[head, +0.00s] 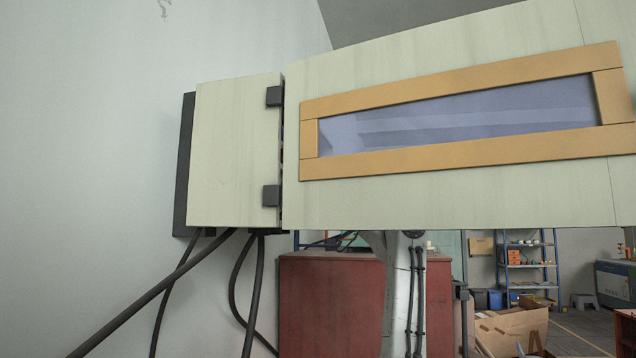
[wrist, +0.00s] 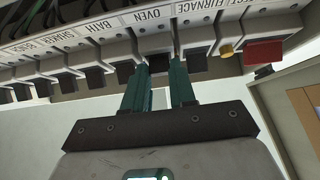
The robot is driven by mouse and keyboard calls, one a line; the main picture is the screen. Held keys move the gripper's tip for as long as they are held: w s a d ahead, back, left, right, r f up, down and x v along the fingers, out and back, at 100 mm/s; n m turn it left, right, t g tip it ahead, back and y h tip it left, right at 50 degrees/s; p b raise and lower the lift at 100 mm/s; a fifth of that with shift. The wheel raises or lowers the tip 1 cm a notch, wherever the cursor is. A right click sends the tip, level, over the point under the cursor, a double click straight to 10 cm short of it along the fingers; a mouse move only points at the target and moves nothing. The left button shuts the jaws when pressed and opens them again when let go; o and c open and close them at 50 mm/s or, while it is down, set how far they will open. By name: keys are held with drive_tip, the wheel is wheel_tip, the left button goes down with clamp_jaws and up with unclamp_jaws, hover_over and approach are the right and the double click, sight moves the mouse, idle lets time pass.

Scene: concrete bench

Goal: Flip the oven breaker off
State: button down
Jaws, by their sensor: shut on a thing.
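In the wrist view a row of breakers runs across the top, with printed labels above them. The label reading OVEN (wrist: 151,14) is just above my fingers. My gripper (wrist: 159,63) reaches up with two teal fingers around the dark toggle of the oven breaker (wrist: 154,46) and is shut on it. The fingers hide much of the toggle, so its position is unclear. In the head view the pale breaker box (head: 235,150) hangs on the wall with its door (head: 450,200) swung open; the door hides my gripper and the breakers there.
Dark toggles (wrist: 96,77) of other breakers sit close on both sides. The open door (wrist: 294,96) borders the right side. Black cables (head: 160,300) hang below the box; a red cabinet (head: 330,300) stands beyond.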

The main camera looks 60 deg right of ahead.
drive_tip(key=c, duration=1.2)
unclamp_jaws()
drive_tip(key=b+v, duration=0.2)
drive_tip(key=v, duration=0.9)
drive_tip(key=shift+b, duration=0.35)
drive_tip(key=shift+r, duration=0.1)
